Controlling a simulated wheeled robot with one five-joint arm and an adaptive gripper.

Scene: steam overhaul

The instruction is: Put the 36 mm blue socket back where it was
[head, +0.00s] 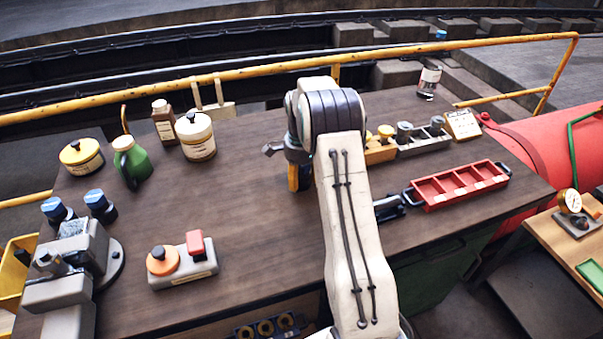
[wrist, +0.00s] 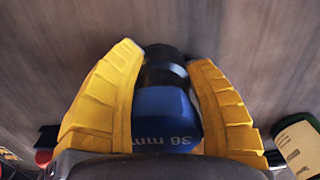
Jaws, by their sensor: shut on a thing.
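My gripper (head: 298,178) is above the middle of the bench, with its yellow fingers pointing down. In the wrist view, the fingers (wrist: 168,100) are shut on a blue socket (wrist: 165,112) with a black end. Its white label ends in "mm"; the number is blurred and may be 36 or 38. The arm hides the held socket in the head view. Two blue-topped dark pieces (head: 99,205) (head: 56,210) stand at the left of the bench; their labels cannot be read.
A grey holder (head: 422,145) with dark pieces stands at the back right, beside a yellow block (head: 379,152). A red compartment tray (head: 462,188) lies in front. Bottles and tins (head: 199,137) stand at the back left. A switch box (head: 186,272) lies front left. The bench middle is bare.

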